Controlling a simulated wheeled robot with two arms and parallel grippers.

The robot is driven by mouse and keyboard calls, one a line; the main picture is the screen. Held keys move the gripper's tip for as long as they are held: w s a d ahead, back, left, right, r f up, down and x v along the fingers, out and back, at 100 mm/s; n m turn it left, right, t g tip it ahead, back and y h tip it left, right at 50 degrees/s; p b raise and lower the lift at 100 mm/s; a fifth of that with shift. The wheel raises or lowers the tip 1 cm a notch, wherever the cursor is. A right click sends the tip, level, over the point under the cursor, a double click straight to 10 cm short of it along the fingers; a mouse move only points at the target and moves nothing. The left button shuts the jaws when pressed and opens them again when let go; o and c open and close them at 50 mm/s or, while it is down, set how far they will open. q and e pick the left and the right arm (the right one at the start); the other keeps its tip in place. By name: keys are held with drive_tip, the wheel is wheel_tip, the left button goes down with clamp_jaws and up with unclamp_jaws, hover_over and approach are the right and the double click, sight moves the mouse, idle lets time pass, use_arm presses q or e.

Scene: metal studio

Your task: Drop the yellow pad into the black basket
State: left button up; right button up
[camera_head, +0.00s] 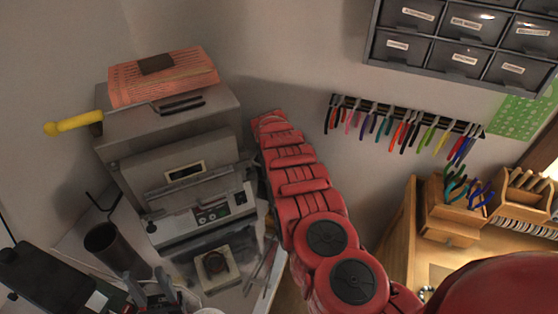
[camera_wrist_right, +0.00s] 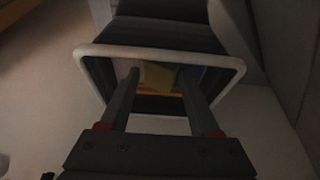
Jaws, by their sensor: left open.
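In the right wrist view, a dark basket with a pale rim (camera_wrist_right: 160,54) lies in front of my right gripper (camera_wrist_right: 159,78). The two fingers of that gripper are spread apart and reach past the rim into the opening. A yellow pad (camera_wrist_right: 157,76) shows between the fingertips, inside the basket's outline; I see no firm grip on it. In the head view, my left gripper (camera_head: 150,287) is at the lower left with its fingers apart and empty. The basket, the pad and my right gripper are not seen in the head view.
A dark cup (camera_head: 110,248) stands below. Pliers (camera_head: 400,125) hang on the wall, under drawers (camera_head: 460,50). A wooden holder (camera_head: 450,215) is at right.

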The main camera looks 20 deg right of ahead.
drive_tip(key=shift+o, duration=1.1)
drive_tip(key=p+v, duration=0.1)
drive_tip(key=p, duration=0.1)
drive_tip(key=p+v, duration=0.3)
drive_tip(key=p, duration=0.1)
drive_tip(key=shift+w+r, duration=0.2)
drive_tip(key=shift+r, duration=0.25)
drive_tip(key=b+v, duration=0.1)
drive_tip(key=v, duration=0.6)
drive_tip(key=shift+s+r, duration=0.3)
drive_tip(key=shift+w, duration=0.1)
